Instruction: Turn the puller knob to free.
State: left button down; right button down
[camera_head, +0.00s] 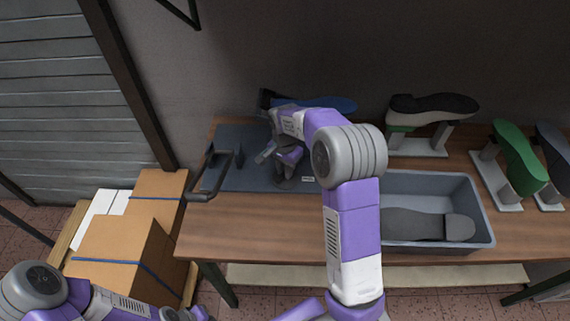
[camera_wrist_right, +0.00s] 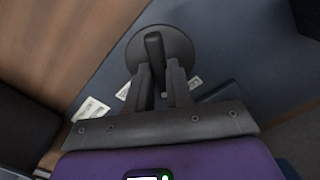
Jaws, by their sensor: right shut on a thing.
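The puller knob, a dark round disc with a raised bar handle, shows in the right wrist view (camera_wrist_right: 176,43). My right gripper (camera_wrist_right: 162,75) is shut on the knob's bar, with one finger on each side of it. In the head view my right gripper (camera_head: 286,168) points down at the blue-grey base plate (camera_head: 235,180), where the arm and gripper mostly hide the knob. White label plates (camera_wrist_right: 92,110) lie beside the knob; their text is too small to read. My left arm is at the lower left of the head view, and its gripper cannot be made out.
A black lever handle (camera_head: 212,175) stands at the plate's left edge. A blue sole shape (camera_head: 335,104) is behind my arm. A grey bin (camera_head: 480,225) holding a dark sole is to the right. Shoe lasts on stands (camera_head: 432,105) are behind it. Cardboard boxes (camera_head: 115,250) are at left.

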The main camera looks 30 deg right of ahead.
jog(key=m+p, duration=0.4)
jog(key=m, duration=0.1)
jog(key=shift+r+m, duration=0.15)
jog(key=shift+m, duration=0.15)
jog(key=m+p, duration=0.4)
jog(key=m, duration=0.1)
jog(key=shift+m, duration=0.4)
jog(key=c, duration=1)
grip_release()
notch_tip(320, 180, up, 7)
jog(key=shift+r+p, duration=0.15)
jog(key=shift+p, duration=0.65)
